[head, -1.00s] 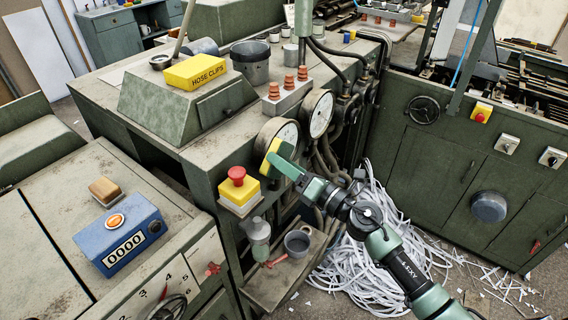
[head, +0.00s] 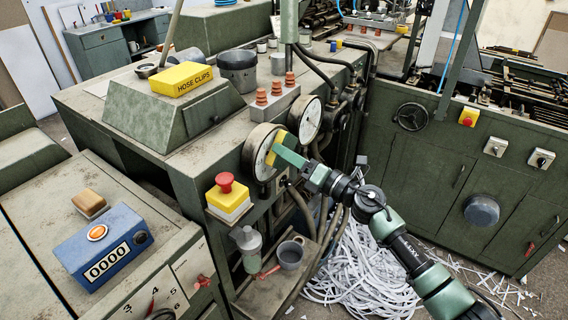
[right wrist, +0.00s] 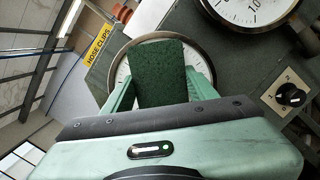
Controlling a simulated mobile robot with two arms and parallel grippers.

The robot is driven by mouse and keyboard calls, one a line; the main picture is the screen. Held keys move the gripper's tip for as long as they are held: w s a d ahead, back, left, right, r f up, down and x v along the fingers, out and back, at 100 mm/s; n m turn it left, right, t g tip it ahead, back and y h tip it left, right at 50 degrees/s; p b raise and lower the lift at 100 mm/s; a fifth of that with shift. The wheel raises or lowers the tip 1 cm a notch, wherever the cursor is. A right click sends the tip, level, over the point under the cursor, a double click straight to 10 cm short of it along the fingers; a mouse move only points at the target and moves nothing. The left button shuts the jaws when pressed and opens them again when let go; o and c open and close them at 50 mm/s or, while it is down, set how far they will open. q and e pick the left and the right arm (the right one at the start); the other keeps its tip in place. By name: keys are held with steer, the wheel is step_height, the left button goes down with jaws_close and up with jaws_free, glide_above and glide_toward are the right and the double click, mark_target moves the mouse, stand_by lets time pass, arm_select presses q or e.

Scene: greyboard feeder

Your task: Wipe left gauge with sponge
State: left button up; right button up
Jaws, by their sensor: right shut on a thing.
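The left gauge (head: 258,152) is a round white dial on the front of the green machine. My right gripper (head: 284,154) is shut on a yellow and green sponge (head: 276,147) and holds it at the right part of the left gauge's face. In the right wrist view the sponge's dark green side (right wrist: 159,73) stands between the fingers and covers most of the left gauge (right wrist: 122,75). I cannot tell whether the sponge touches the glass. The right gauge (head: 308,120) is beside it, uncovered. My left gripper is not in view.
A red emergency button on a yellow box (head: 226,189) sits left of and below the gauge. Hoses (head: 303,205) hang below the gauges. A small shelf with a grey cup (head: 290,253) is lower. White paper strips (head: 355,270) cover the floor.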

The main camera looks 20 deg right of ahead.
mark_target(279, 161)
steer(key=shift+w+d+f+b, duration=0.1)
steer(key=shift+w+d+b, duration=0.7)
steer(key=shift+d, duration=0.15)
steer(key=shift+w+d, duration=0.2)
steer(key=shift+d, duration=0.15)
steer(key=s+a+p, duration=0.2)
steer(key=a, duration=0.1)
steer(key=s+a+p, duration=0.1)
steer(key=s+a, duration=0.1)
steer(key=shift+a, duration=0.25)
steer(key=shift+s+a+p, duration=0.7)
steer(key=shift+a, duration=0.1)
steer(key=shift+s+a, duration=0.4)
steer(key=shift+a, duration=0.1)
